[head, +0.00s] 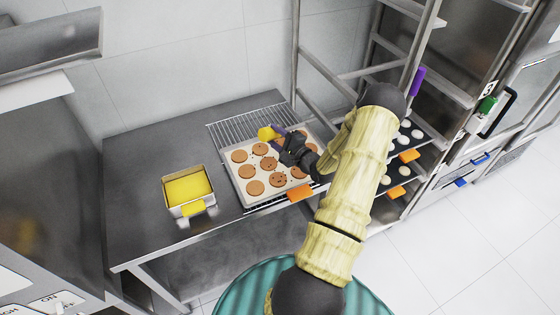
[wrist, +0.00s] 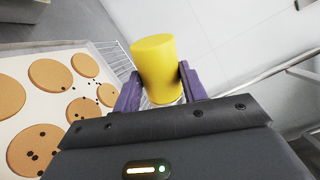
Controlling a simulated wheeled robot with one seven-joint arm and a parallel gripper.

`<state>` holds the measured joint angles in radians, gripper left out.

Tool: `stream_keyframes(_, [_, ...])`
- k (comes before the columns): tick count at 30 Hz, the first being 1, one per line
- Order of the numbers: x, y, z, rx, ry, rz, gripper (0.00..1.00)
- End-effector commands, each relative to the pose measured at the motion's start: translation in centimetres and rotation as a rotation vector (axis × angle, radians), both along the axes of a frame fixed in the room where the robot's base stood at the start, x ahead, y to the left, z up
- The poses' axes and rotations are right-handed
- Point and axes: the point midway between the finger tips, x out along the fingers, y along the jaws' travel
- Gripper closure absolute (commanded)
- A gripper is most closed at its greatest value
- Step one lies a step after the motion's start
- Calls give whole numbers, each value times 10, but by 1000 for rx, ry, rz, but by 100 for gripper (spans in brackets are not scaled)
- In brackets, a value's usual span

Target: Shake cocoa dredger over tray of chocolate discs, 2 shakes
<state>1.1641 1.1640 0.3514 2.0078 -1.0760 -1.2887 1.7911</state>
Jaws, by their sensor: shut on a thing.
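The cocoa dredger is a plain yellow cylinder (head: 265,134), also seen up close in the wrist view (wrist: 155,60). My gripper (head: 279,133) has its purple fingers (wrist: 160,88) shut on the dredger's sides. It holds the dredger above the far part of the tray of chocolate discs (head: 240,192). The discs are round and tan, in rows on the pale tray. In the wrist view (wrist: 22,62) the tray lies left of the dredger. Dark specks lie on several discs and on the tray between them. My gripper and arm hide the tray's right part.
A wire rack (head: 235,128) shows behind the tray on the grey steel table (head: 140,165). A metal pan with yellow contents (head: 188,187) stands to the left. An orange grip (head: 300,193) is at the tray's front edge. A rack with loaded trays (head: 425,130) stands right.

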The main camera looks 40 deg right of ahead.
Motion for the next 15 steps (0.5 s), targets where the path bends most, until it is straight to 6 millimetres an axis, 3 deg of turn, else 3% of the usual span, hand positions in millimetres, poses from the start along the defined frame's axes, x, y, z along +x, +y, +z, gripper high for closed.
stream_keyframes(15, [0,0,36,0,0,0,100])
